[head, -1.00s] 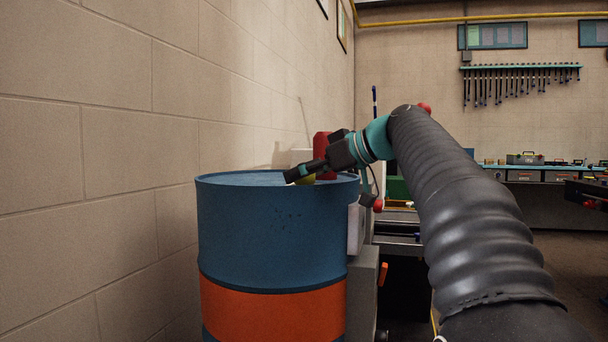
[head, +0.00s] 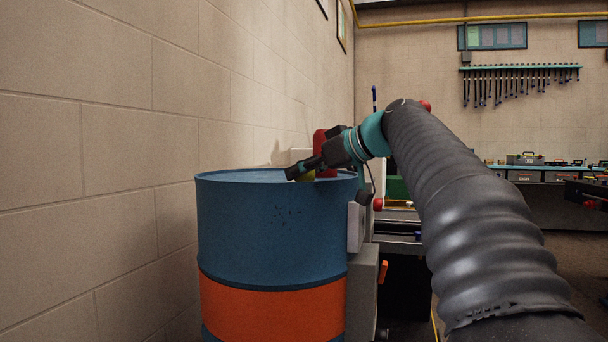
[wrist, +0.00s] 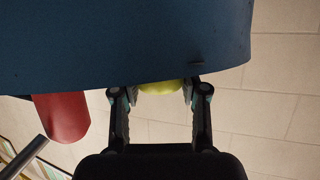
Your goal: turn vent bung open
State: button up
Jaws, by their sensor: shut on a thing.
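The blue drum (head: 270,225) with an orange band stands at the left, by the wall. A yellow-green piece (head: 307,176), which looks like the vent bung, sits at the drum's top. My gripper (head: 291,173) reaches in from the right over the drum top, tilted downward. In the wrist view, the yellow-green piece (wrist: 160,88) lies between the two fingers of my gripper (wrist: 157,90), which are shut on it. The drum (wrist: 110,40) fills the top of that view. The fingers partly hide the piece in the head view, and its turned angle is unclear.
A red cylinder (head: 322,150) stands just behind my gripper; it also shows in the wrist view (wrist: 62,117). The block wall (head: 110,170) is close on the left. A grey cabinet (head: 362,290) stands right of the drum.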

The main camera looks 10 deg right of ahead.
jog(key=m+t+h, duration=0.2)
jog(key=m+h, duration=0.1)
jog(key=shift+a+b, duration=0.1)
jog(key=shift+b, duration=0.3)
jog(key=m+t+h+p, duration=0.1)
jog(key=m+h, duration=0.4)
jog(key=shift+r+h+p, duration=0.15)
jog(key=shift+h+p, duration=0.15)
jog(key=shift+p, duration=0.05)
jog(key=m+h, duration=0.4)
jog(key=h, duration=0.1)
jog(key=shift+f+g, duration=0.2)
jog(key=shift+g, duration=0.1)
jog(key=shift+m+g+h, duration=1.3)
jog(key=shift+m+h, duration=0.8)
jog(key=shift+m, duration=0.2)
jog(key=o, duration=1.2)
jog(key=shift+c, duration=0.2)
